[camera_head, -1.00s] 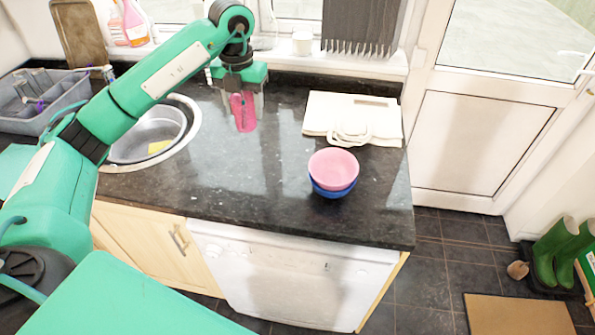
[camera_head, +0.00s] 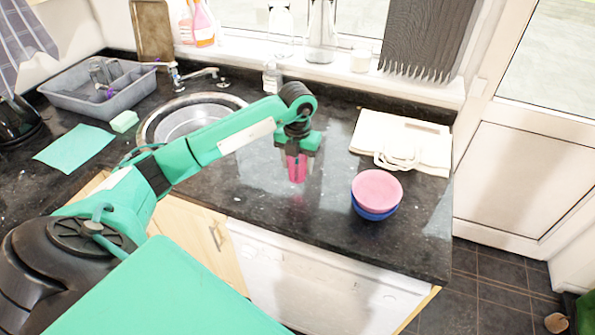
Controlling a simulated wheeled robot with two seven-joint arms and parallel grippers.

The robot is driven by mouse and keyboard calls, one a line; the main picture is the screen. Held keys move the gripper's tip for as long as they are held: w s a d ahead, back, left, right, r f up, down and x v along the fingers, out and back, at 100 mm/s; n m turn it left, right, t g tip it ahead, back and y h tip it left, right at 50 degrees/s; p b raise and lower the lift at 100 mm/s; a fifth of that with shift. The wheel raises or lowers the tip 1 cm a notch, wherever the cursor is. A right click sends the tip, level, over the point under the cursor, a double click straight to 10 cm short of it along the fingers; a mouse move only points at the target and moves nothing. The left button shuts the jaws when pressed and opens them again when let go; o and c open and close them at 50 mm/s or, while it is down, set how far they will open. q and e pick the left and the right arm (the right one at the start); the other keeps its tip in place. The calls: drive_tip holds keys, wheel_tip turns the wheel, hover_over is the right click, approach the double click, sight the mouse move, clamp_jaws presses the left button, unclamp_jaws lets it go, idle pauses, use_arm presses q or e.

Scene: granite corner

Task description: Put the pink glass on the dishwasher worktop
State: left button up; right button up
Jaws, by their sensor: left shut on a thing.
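The pink glass (camera_head: 297,169) is upright between the fingers of my left gripper (camera_head: 297,160), which is shut on it. It is over the dark worktop (camera_head: 262,192) above the white dishwasher (camera_head: 320,275), left of the stacked bowls. I cannot tell whether the base of the glass touches the worktop; a pinkish reflection shows just below it. The fingers hide part of the glass. My right gripper is not in view.
A pink bowl (camera_head: 377,188) sits in a blue bowl (camera_head: 374,213) near the worktop's right end. A folded cream bag (camera_head: 405,138) lies behind them. The sink (camera_head: 183,117) and grey dish rack (camera_head: 98,95) are at left. Worktop between glass and bowls is clear.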

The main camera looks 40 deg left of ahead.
sight(298, 175)
use_arm(q)
wheel_tip(298, 175, down, 4)
drive_tip(key=shift+f+p, duration=0.25)
drive_tip(key=shift+p, duration=0.35)
drive_tip(key=shift+f, duration=0.2)
drive_tip(key=shift+f, duration=0.1)
drive_tip(key=o, duration=1)
drive_tip(key=shift+o, duration=0.2)
